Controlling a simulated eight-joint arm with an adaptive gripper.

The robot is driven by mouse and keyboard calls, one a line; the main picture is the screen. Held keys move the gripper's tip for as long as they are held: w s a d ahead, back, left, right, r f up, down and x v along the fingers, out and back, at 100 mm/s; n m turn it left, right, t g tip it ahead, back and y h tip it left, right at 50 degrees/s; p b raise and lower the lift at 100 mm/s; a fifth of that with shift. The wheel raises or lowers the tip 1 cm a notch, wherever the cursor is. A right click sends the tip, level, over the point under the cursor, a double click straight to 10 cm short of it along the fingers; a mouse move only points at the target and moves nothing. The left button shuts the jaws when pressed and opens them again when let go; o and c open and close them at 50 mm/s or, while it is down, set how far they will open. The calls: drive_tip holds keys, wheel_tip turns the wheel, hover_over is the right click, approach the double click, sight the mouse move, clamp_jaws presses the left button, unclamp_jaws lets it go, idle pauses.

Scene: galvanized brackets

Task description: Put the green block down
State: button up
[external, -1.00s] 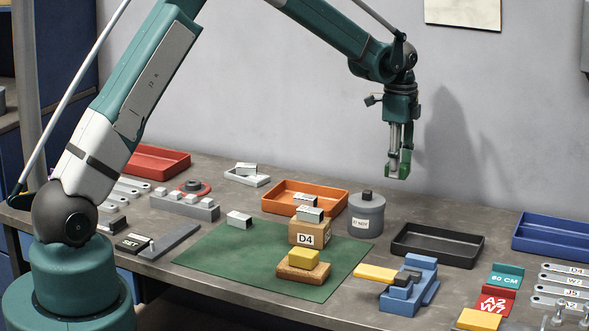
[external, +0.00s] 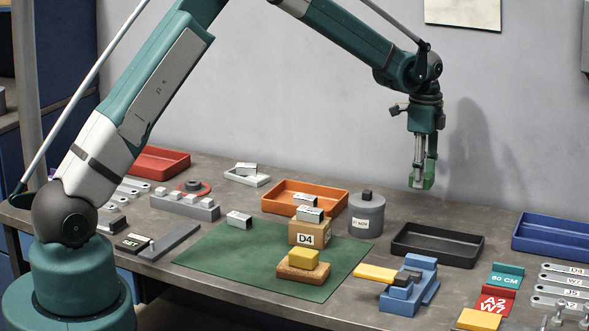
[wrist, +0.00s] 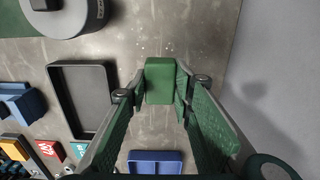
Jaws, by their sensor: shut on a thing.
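My gripper (external: 422,184) is shut on the green block (external: 428,173) and holds it in the air, above the back of the bench and near the wall. In the wrist view the green block (wrist: 159,82) sits between the two fingertips of my gripper (wrist: 160,86), with grey bench top below it. In the external view the finger partly hides the block. A black tray (external: 437,245) lies on the bench below and a little to the right of the block; it also shows left of the block in the wrist view (wrist: 82,66).
A grey canister (external: 367,213) stands left of the black tray. A blue tray (external: 560,235) lies to the right. Bare bench shows between the black and blue trays.

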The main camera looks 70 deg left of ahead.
hover_over(418, 217)
drive_tip(key=shift+f, duration=2.4)
drive_tip(key=shift+f, duration=1.9)
drive_tip(key=shift+f+b, duration=0.2)
drive_tip(key=shift+b, duration=0.1)
drive_tip(key=o, duration=1)
drive_tip(key=shift+c, duration=0.2)
drive_tip(key=shift+r, duration=0.2)
wheel_tip(418, 217, up, 12)
drive_tip(key=shift+p, duration=0.4)
drive_tip(key=shift+a, duration=0.1)
